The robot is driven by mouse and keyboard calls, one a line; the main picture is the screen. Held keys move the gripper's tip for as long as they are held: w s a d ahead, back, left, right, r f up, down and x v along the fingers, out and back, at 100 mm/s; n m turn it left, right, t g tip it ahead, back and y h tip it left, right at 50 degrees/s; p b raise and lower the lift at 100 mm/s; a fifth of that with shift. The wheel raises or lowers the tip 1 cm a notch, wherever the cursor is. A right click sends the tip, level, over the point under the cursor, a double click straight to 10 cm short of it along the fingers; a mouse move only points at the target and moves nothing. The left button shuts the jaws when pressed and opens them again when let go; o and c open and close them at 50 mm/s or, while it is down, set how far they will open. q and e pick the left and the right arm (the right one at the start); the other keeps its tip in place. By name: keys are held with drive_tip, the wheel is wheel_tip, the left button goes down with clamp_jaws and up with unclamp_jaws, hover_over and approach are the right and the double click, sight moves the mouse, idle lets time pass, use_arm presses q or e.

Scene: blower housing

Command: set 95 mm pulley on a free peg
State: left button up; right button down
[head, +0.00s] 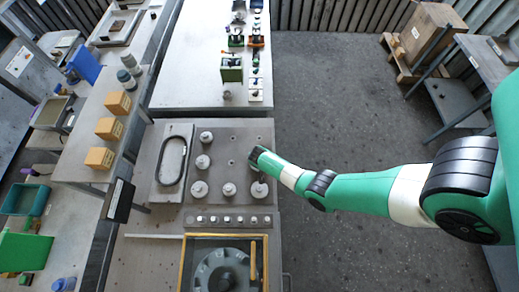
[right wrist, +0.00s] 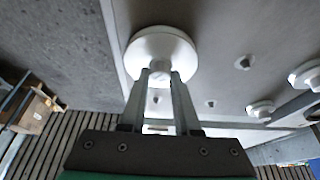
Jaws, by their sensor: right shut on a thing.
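A pale, round pulley (right wrist: 160,52) is held by its hub in my right gripper (right wrist: 160,80), which is shut on it. In the head view this pulley (head: 259,190) shows near the right edge of the grey peg plate (head: 218,170). My right gripper's fingers are mostly hidden there by the wrist. I cannot tell whether the pulley touches a peg or hangs above one. Bare pegs show in the right wrist view, one near (right wrist: 244,62) and one farther off (right wrist: 210,103). Other pulleys stand on the plate's left column and front row. My left gripper is not in view.
A grey frame with a black oval belt (head: 173,162) lies left of the pegs. A row of small parts (head: 228,220) and a yellow-edged housing (head: 222,268) lie in front. Orange boxes (head: 109,128) stand on the left bench. Open floor lies to the right.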

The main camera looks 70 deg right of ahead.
drive_tip(key=shift+f, duration=0.15)
drive_tip(key=shift+f, duration=0.3)
idle(0.5)
drive_tip(key=c, duration=0.5)
unclamp_jaws()
drive_tip(key=shift+c, duration=0.2)
drive_tip(key=shift+r+p, duration=1.2)
drive_tip(key=shift+r, duration=0.05)
drive_tip(key=shift+r, duration=0.1)
wheel_tip(320, 180, up, 5)
drive_tip(key=p, duration=0.6)
